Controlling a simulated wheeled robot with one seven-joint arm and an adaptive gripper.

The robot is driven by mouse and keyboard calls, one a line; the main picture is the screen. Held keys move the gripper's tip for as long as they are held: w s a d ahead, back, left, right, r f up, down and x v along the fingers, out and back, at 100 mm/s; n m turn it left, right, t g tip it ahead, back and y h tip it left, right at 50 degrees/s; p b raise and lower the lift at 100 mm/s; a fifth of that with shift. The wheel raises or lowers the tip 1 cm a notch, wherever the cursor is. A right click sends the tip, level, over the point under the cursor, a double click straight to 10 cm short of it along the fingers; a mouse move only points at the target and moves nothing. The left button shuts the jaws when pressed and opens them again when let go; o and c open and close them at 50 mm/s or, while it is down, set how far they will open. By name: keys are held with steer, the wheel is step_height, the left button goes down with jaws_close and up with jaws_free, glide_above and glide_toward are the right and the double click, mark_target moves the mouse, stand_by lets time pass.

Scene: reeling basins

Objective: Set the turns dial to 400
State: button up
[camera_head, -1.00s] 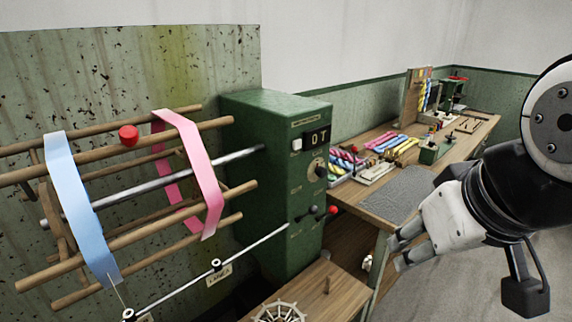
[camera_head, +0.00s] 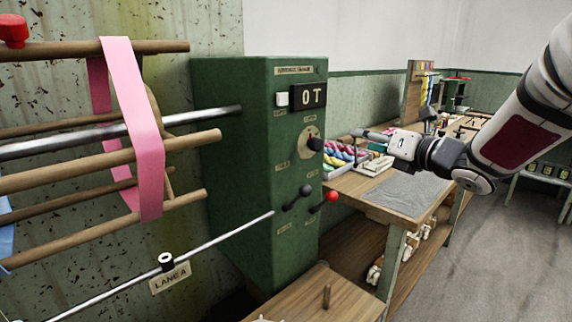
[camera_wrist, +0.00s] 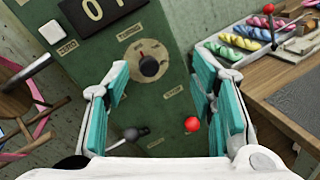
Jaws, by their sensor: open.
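The turns dial is a round black knob (camera_head: 315,144) on a pale scale plate, on the front of the green machine cabinet (camera_head: 230,170). It also shows in the wrist view as a black knob (camera_wrist: 149,66) with a red mark above it; its numbers are too small to read. My gripper (camera_head: 360,135) is open and empty, just right of the dial in the head view. In the wrist view, the teal-padded fingers (camera_wrist: 165,105) stand wide apart, and the knob lies beyond them, between their lines. The display (camera_head: 314,96) above shows "0T".
A black-knobbed lever (camera_head: 305,190) and a red-knobbed lever (camera_head: 331,196) stick out below the dial. A white button (camera_head: 282,99) sits beside the display. A workbench (camera_head: 350,185) with coloured skeins (camera_head: 345,154) stands right of the cabinet. The wooden reel (camera_head: 110,180) is at left.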

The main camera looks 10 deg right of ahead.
mark_target(319, 145)
step_height(319, 145, down, 5)
steer(key=n+g+y+b, duration=0.1)
steer(key=n+y+b, duration=0.1)
steer(key=n+y, duration=0.3)
steer(key=shift+n+h, duration=0.4)
steer(key=shift+h, duration=0.1)
steer(key=x, duration=1.4)
steer(key=shift+s+a+f, duration=0.15)
steer(key=shift+a, duration=0.1)
steer(key=c, duration=1.1)
